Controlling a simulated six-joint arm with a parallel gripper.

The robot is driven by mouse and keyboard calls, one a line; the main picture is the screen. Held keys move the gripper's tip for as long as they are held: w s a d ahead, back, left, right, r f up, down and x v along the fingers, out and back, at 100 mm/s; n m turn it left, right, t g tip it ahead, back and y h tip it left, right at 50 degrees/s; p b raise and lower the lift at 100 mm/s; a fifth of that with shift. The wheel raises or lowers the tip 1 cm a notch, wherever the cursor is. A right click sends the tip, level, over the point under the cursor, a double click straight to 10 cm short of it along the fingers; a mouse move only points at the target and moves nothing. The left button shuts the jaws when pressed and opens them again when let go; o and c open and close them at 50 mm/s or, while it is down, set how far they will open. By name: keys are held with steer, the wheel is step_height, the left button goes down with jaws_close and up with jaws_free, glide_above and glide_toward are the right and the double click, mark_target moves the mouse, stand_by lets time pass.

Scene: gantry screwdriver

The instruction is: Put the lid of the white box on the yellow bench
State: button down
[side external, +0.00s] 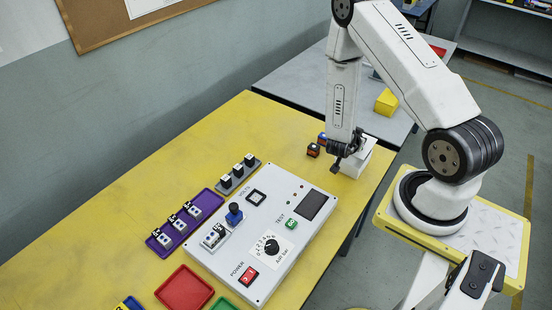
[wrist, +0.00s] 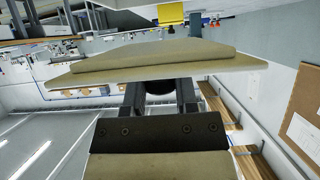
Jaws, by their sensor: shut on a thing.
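My gripper (side external: 345,150) is low over the far end of the yellow bench (side external: 290,125). A white block-like shape (side external: 357,163) shows right beside and below the jaws, at the bench's right edge. I cannot tell in the side view whether it is the white box, its lid, or both. In the wrist view my gripper (wrist: 160,92) is shut on a wide, flat, pale plate with a raised layer, which looks like the lid (wrist: 215,67).
A white control panel (side external: 262,230), a purple tray (side external: 180,222), a grey switch holder (side external: 240,178) and a red tray (side external: 184,289) stand nearer. A grey table (side external: 300,80) with a yellow block (side external: 386,102) is behind.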

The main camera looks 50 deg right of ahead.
steer(key=shift+f, duration=0.1)
steer(key=shift+f, duration=1.8)
steer(key=shift+f, duration=0.2)
steer(key=shift+c, duration=2)
jaws_free()
steer(key=v, duration=0.8)
steer(key=shift+d, duration=0.1)
steer(key=shift+w, duration=0.1)
